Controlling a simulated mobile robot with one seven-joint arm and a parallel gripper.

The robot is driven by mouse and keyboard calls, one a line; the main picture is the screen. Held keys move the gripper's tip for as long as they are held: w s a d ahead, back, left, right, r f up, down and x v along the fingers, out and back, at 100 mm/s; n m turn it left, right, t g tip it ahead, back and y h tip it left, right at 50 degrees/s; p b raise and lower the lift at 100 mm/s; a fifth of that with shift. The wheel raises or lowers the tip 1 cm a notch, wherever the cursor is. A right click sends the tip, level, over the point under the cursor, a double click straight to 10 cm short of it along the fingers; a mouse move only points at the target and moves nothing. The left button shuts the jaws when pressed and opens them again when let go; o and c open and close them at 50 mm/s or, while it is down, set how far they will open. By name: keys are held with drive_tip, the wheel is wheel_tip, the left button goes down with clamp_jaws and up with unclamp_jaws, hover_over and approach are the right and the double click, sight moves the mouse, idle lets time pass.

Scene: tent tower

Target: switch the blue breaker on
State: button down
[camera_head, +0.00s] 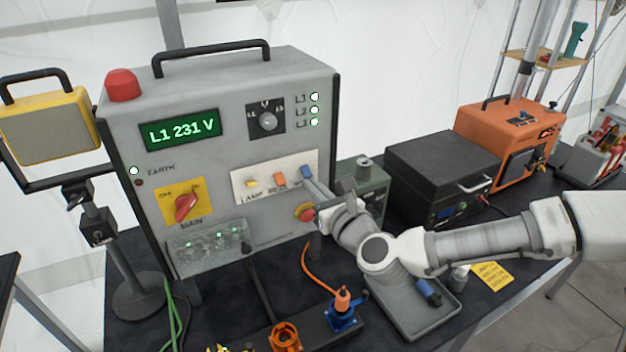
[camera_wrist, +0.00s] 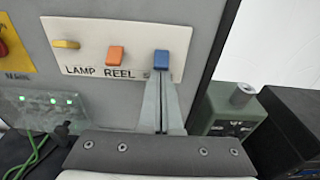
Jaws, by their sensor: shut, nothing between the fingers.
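The blue breaker (camera_head: 306,172) is the rightmost of three switches on the white strip (camera_head: 240,190) of the grey power box. In the wrist view the blue breaker (camera_wrist: 161,62) stands above the fingertips. My gripper (camera_head: 312,183) is shut and empty, its tips at the lower edge of the blue breaker; I cannot tell whether they touch. In the wrist view my gripper (camera_wrist: 160,80) points up at it. The fingers hide the label under the blue breaker. Whether its lever is up or down is hard to tell.
The orange breaker (camera_head: 280,179) and the yellow breaker (camera_head: 251,184) sit to the left. A green box (camera_head: 366,185) stands right of the power box. A grey tray (camera_head: 415,312) lies under my arm.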

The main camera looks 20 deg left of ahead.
drive_tip(key=shift+d+r+g+h+p, duration=0.1)
drive_tip(key=shift+r+g+h+p, duration=0.55)
drive_tip(key=shift+p, duration=1.35)
drive_tip(key=shift+s+r+p, duration=0.1)
drive_tip(key=shift+r+p, duration=0.15)
drive_tip(key=shift+p, duration=0.55)
drive_tip(key=shift+d, duration=0.1)
